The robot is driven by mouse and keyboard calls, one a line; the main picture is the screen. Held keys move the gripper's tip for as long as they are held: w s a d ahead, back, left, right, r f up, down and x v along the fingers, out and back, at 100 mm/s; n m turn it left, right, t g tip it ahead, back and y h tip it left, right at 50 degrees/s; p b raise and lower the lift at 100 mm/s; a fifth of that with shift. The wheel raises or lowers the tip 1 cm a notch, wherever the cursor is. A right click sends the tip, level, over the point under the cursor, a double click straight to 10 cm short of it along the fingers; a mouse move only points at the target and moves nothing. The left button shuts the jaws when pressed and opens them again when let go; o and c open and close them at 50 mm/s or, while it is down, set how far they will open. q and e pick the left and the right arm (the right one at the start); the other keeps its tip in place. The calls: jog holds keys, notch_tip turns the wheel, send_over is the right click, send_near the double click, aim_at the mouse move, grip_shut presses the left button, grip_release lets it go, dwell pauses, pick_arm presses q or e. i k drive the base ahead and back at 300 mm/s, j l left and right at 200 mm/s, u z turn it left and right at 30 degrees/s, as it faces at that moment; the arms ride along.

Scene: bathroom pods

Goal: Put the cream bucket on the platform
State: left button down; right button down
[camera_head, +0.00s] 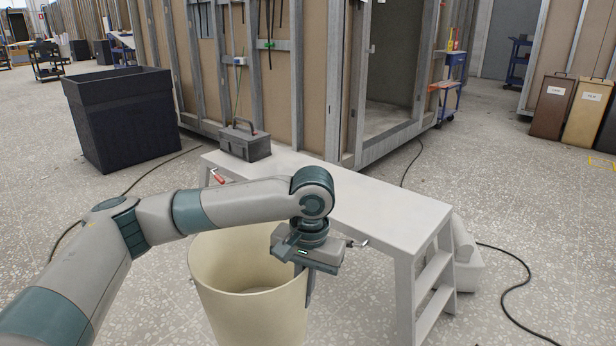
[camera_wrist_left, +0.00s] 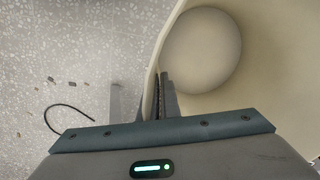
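The cream bucket (camera_head: 248,300) stands upright and open-topped in front of the platform in the head view; its base is cut off by the frame's lower edge. The platform (camera_head: 395,210) is a long, light grey step bench with a flat top. My left gripper (camera_head: 308,285) points down at the bucket's right rim. In the left wrist view the bucket (camera_wrist_left: 275,75) fills the right side, and its wall runs between my fingers (camera_wrist_left: 157,95). One finger is inside and one outside, close against the wall. My right gripper is not in view.
The platform's middle and right are clear. A black planter-like bin (camera_head: 125,115) stands behind left. Cables (camera_head: 515,290) lie on the floor.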

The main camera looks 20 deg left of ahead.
aim_at(361, 198)
jog(key=i+j, duration=0.1)
jog(key=i, duration=0.3)
jog(key=i+j, duration=0.15)
jog(key=i, duration=0.25)
